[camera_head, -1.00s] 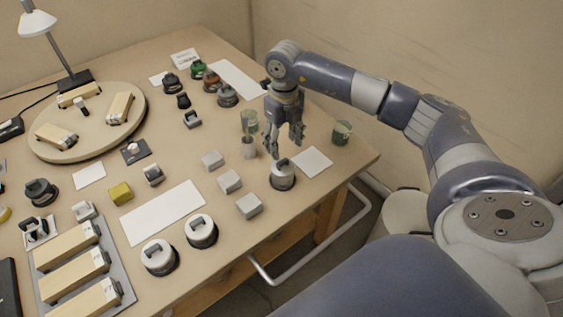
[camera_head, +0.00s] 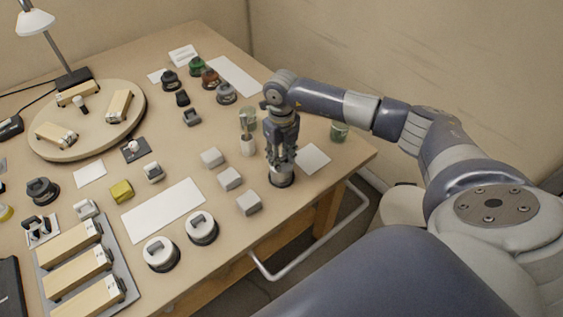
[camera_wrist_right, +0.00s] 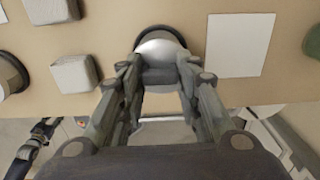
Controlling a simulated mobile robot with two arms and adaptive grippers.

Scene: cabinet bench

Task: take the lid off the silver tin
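The silver tin (camera_head: 281,181) stands upright near the front right edge of the bench, with its dark-handled lid on. My right gripper (camera_head: 282,158) points down over it and hides most of the lid in the head view. In the right wrist view, the tin's pale lid (camera_wrist_right: 160,47) shows between the fingertips, and its dark handle (camera_wrist_right: 160,76) lies between the two fingers (camera_wrist_right: 160,68). The fingers are apart, one on each side of the handle; contact is not clear.
Pale grey blocks (camera_head: 230,178) stand left of the tin, and a white card (camera_head: 313,158) lies to its right. Two white-lidded tins (camera_head: 201,228) are at the front left.

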